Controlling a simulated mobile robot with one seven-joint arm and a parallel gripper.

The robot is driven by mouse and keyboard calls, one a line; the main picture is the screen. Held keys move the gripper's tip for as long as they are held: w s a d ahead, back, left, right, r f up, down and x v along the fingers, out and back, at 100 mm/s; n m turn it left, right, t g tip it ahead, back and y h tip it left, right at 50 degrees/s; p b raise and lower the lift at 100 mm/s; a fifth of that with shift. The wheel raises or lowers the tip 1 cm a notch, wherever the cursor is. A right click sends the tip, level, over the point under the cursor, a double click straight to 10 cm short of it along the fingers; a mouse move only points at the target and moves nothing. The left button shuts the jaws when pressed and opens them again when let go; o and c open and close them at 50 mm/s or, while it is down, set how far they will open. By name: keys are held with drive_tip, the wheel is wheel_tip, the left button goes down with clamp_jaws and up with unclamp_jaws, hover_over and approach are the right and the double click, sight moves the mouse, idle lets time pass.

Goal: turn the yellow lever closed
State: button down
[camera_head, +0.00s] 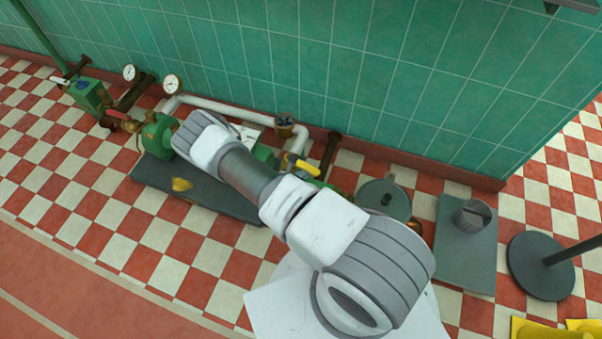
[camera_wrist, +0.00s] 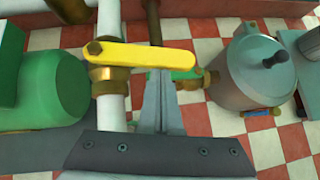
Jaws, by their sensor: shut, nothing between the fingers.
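The yellow lever (camera_wrist: 140,55) shows in the wrist view on a brass valve (camera_wrist: 108,76) fitted on a white pipe (camera_wrist: 110,108). The lever lies across the pipe, its free end pointing right. My gripper (camera_wrist: 160,78) is shut and empty, its fingertips close to the near side of the lever, right of the pivot. I cannot tell whether they touch it. In the head view the yellow lever (camera_head: 302,164) sits beyond my arm, which hides my gripper and part of the valve there.
A green pump body (camera_wrist: 45,88) stands left of the valve and a grey lidded pot (camera_wrist: 258,70) to the right. Pressure gauges (camera_head: 172,84) and pipes run along the green tiled wall. A round stand base (camera_head: 541,266) is at right. Checkered floor is clear at left.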

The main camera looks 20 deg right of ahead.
drive_tip(key=shift+w+d+n+t+y+p, duration=0.15)
drive_tip(key=shift+d+n+p, duration=0.05)
drive_tip(key=shift+d+p, duration=0.35)
drive_tip(key=shift+w+d+n+t+y+p, duration=0.1)
drive_tip(key=shift+d+n+t+y+p, duration=0.1)
drive_tip(key=shift+d+p, duration=0.35)
drive_tip(key=shift+a, duration=0.1)
drive_tip(key=shift+s+a, duration=0.1)
